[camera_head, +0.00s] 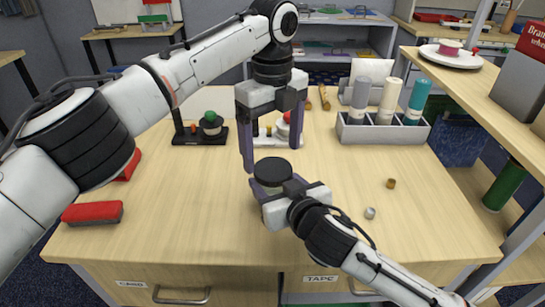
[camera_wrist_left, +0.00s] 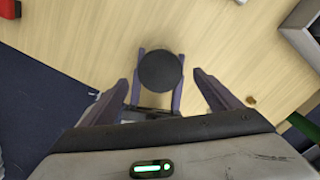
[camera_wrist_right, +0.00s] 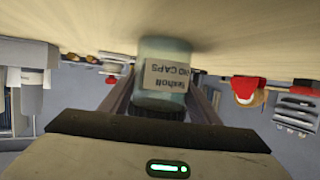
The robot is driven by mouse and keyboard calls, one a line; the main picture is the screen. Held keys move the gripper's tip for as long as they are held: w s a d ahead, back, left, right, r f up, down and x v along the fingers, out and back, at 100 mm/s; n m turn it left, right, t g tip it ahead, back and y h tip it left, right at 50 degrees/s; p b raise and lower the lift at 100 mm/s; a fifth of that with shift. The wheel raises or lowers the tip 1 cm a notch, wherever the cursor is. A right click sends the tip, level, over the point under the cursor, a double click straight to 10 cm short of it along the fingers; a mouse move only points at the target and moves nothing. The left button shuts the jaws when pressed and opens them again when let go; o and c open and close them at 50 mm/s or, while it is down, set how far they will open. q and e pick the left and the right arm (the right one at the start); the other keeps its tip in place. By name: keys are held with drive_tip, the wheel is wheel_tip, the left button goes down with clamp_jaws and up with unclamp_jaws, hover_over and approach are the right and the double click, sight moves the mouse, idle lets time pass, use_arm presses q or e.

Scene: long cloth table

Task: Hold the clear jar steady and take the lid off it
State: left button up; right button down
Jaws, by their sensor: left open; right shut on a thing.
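The clear jar (camera_wrist_right: 160,75), bluish with a white label, stands between the fingers of my right gripper (camera_head: 272,190), which is shut on it. In the head view the jar's body is mostly hidden by that gripper. The dark round lid (camera_head: 273,171) sits on top of the jar; it also shows in the left wrist view (camera_wrist_left: 160,70). My left gripper (camera_head: 271,150) is open and points down above the lid, one finger to each side, apart from it. The gripper fingers are purple.
A grey rack (camera_head: 382,133) with several bottles stands at the back right. A red-topped block (camera_head: 92,213) lies at the left front. A small brown cap (camera_head: 391,183) and a small metallic piece (camera_head: 370,213) lie right of the jar. A raised shelf (camera_head: 480,85) borders the right.

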sight(273, 168)
use_arm(q)
drive_tip(key=shift+r, duration=0.65)
drive_tip(key=shift+c, duration=0.4)
wheel_tip(273, 168, up, 2)
drive_tip(key=m, duration=0.2)
drive_tip(key=shift+r+m, duration=0.2)
drive_tip(key=shift+m, duration=0.2)
drive_tip(key=shift+f, duration=0.1)
wheel_tip(273, 168, down, 7)
drive_tip(key=shift+f, duration=0.2)
drive_tip(key=shift+c, duration=0.5)
drive_tip(key=c, duration=1)
drive_tip(key=n, duration=0.3)
drive_tip(key=shift+c, duration=0.2)
